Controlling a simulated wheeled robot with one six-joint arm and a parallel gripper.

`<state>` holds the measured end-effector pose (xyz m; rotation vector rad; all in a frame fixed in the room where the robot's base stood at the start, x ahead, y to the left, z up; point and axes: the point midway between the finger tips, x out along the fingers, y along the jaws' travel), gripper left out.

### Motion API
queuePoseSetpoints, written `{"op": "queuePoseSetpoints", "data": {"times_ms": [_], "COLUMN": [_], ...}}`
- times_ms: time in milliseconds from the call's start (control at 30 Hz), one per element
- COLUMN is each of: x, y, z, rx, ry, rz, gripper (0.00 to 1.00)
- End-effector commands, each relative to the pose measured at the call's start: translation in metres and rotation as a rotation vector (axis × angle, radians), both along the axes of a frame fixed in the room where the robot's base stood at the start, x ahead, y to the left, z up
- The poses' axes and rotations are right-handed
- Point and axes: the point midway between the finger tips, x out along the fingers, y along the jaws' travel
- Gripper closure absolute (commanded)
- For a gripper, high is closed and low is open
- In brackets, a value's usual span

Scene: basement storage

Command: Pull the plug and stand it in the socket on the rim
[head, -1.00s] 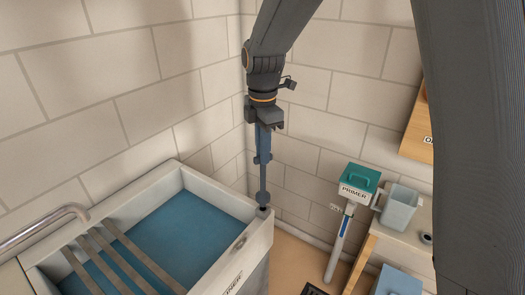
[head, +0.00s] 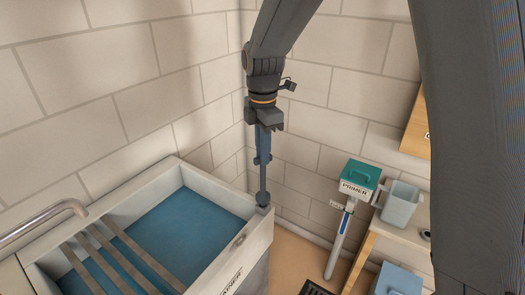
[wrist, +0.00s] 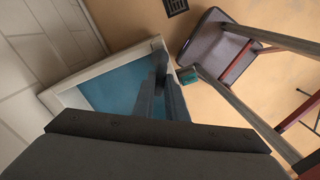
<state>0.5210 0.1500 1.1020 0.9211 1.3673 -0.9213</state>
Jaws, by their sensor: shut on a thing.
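That end meets the pale rim (head: 232,207) at the corner. The socket is hidden under the plug's end, so I cannot tell how deep the plug sits. In the wrist view my two fingers (wrist: 160,85) close around the plug, whose dark end (wrist: 160,60) shows over the rim corner.
The sink holds blue water (head: 185,222); several slats (head: 125,245) and a metal tap (head: 50,220) cross its left side. A chair (wrist: 215,45) shows in the wrist view.

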Motion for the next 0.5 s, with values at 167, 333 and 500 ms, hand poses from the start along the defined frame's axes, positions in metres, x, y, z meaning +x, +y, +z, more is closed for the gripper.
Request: {"op": "queuePoseSetpoints", "data": {"times_ms": [167,333,500], "x": [0.000,0.000,0.000], "y": [0.000,0.000,0.000], "z": [-0.005,-0.009,-0.012], "rx": [0.000,0.000,0.000], "ry": [0.000,0.000,0.000], "rz": [0.000,0.000,0.000], "gripper": [1.00,1.00,1.00]}}
